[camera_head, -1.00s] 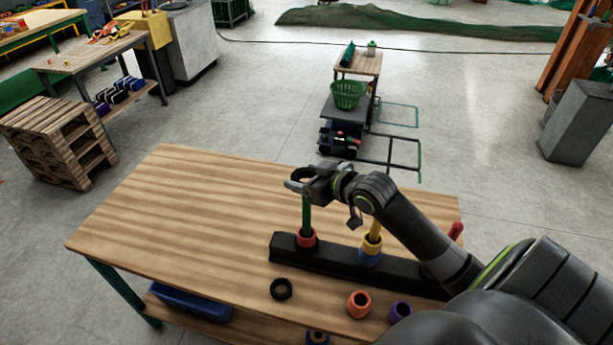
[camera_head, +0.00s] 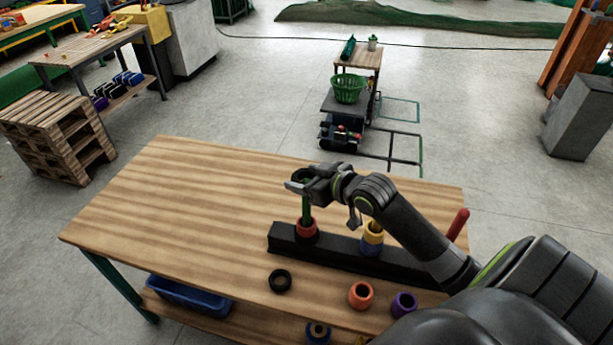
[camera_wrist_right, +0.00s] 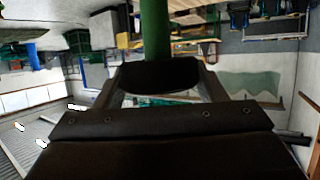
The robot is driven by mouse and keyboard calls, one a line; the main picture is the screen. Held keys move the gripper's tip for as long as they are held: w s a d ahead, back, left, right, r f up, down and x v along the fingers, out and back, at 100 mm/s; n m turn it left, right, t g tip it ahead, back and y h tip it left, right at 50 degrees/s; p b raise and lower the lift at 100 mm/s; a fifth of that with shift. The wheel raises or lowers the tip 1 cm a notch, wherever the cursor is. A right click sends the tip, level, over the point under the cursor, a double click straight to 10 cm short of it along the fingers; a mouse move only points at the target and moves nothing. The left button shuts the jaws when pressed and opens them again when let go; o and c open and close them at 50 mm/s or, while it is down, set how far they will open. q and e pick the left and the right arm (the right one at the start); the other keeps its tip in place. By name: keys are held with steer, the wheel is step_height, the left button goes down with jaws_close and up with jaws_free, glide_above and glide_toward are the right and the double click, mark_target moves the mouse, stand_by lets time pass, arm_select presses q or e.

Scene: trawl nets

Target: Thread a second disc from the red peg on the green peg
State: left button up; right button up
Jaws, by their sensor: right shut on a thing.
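The green peg (camera_head: 306,208) stands upright on a long black base (camera_head: 335,252), with a red disc (camera_head: 307,226) around its foot. My right gripper (camera_head: 298,184) is at the top of this peg, shut on a black disc (camera_wrist_right: 160,75). In the right wrist view the disc sits between the two fingers, and the green peg (camera_wrist_right: 155,30) meets it. The disc appears to be around the peg's upper end, above and apart from the red disc. The red peg (camera_head: 459,224) shows at the right, its foot hidden by my arm. My left gripper is not in view.
A yellow peg with yellow and blue discs (camera_head: 371,240) stands between them, partly behind my arm. Loose black (camera_head: 280,281), orange (camera_head: 361,295) and purple (camera_head: 403,304) discs lie in front of the base. The wooden table's (camera_head: 170,210) left half is clear.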

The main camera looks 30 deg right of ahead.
steer(key=o, duration=1.1)
steer(key=shift+s, duration=0.1)
steer(key=p+v, duration=0.5)
steer(key=v, duration=1.2)
steer(key=shift+s+r, duration=0.1)
steer(key=shift+r, duration=0.05)
